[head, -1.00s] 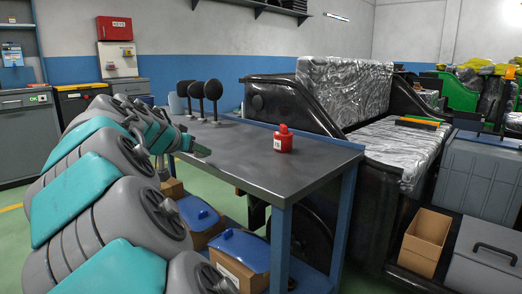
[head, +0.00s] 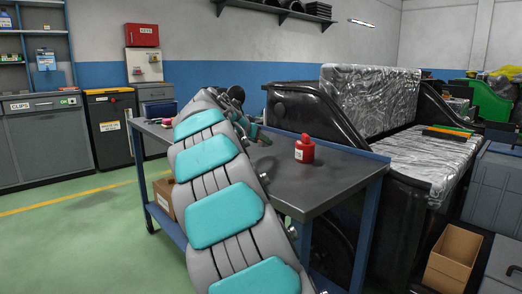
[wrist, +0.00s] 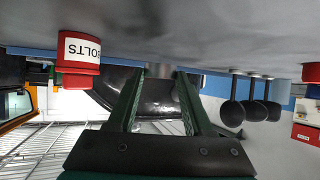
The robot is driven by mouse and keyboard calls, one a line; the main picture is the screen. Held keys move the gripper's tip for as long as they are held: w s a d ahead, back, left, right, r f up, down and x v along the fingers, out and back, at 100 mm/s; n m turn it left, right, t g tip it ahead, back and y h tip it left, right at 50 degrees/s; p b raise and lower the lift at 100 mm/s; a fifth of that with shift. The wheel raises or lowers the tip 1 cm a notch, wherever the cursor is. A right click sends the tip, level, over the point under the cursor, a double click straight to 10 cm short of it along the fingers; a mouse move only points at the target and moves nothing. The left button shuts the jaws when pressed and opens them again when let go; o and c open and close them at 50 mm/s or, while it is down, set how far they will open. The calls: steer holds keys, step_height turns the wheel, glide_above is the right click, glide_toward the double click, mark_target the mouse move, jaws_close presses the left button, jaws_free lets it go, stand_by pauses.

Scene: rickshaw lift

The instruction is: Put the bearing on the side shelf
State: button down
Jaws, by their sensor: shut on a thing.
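My gripper (wrist: 158,75) shows in the wrist view, its two green fingers reaching over the workbench, which appears upside down. The fingers are shut on a small grey piece (wrist: 158,69), likely the bearing; little of it shows. In the head view my gripper (head: 257,136) is small and low over the far part of the workbench top (head: 330,180), left of a red bolts container (head: 305,149). The bearing is too small to make out there. Shelving (head: 32,45) stands at the far left, and a wall shelf (head: 275,11) hangs at the back; neither is marked as the side shelf.
The red container also shows in the wrist view (wrist: 79,58). Black round mirrors (wrist: 253,108) stand on the bench. A black rickshaw body (head: 300,105) with a plastic-wrapped seat stands behind it. A cardboard box (head: 452,258) is at right. Green floor (head: 90,230) at left is clear.

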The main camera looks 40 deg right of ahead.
steer(key=shift+w+d, duration=0.15)
steer(key=shift+d, duration=0.25)
steer(key=shift+f, duration=1.75)
steer(key=shift+f, duration=0.15)
steer(key=shift+c, duration=1.5)
jaws_free()
